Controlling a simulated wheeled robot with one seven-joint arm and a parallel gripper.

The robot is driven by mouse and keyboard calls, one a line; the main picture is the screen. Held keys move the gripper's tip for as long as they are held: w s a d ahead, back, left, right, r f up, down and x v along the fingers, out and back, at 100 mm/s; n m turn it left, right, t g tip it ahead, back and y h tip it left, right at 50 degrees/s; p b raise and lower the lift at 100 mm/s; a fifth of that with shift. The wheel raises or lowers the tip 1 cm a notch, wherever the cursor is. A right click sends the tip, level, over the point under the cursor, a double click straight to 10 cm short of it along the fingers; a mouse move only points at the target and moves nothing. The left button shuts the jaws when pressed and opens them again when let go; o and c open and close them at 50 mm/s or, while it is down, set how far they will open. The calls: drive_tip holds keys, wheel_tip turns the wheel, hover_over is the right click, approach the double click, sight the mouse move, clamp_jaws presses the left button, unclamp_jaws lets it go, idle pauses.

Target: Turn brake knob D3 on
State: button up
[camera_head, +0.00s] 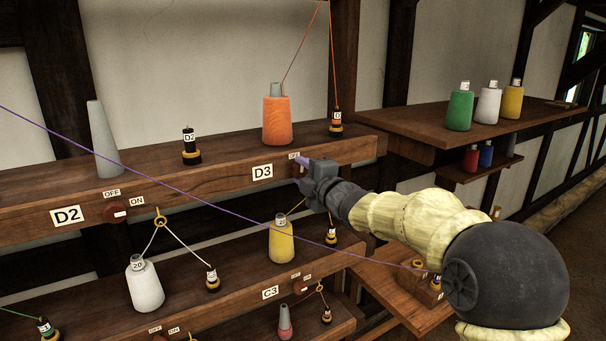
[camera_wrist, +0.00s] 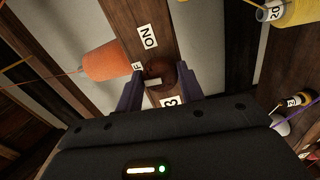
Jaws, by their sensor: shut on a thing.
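Brake knob D3 (camera_wrist: 161,72) is a round, dark red-brown knob on the front of the upper wooden rail. In the wrist view it sits between the two purple fingers of my gripper (camera_wrist: 159,84), which is shut on it. A short white mark shows on the knob's face; I cannot tell for sure which label it points to. The ON label (camera_wrist: 148,37) is clear, and the OFF label is partly hidden by a finger. In the head view my gripper (camera_head: 301,168) covers most of the knob, right of the D3 label (camera_head: 262,172).
An orange spool (camera_head: 277,120) stands on the rail above D3, with orange thread running up. The D2 knob (camera_head: 116,212) is further left. A yellow spool (camera_head: 281,240) stands on the lower shelf. A purple thread (camera_head: 200,201) crosses in the head view, passing below my gripper.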

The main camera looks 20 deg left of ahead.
drive_tip(key=m, duration=0.3)
drive_tip(key=shift+f+m, duration=0.1)
drive_tip(key=shift+m, duration=0.2)
drive_tip(key=m, duration=0.4)
drive_tip(key=shift+m, duration=0.3)
drive_tip(key=m, duration=0.4)
drive_tip(key=shift+m, duration=0.3)
drive_tip(key=shift+m+p, duration=0.45)
drive_tip(key=shift+m, duration=1.55)
drive_tip(key=o, duration=1)
drive_tip(key=shift+c, duration=0.2)
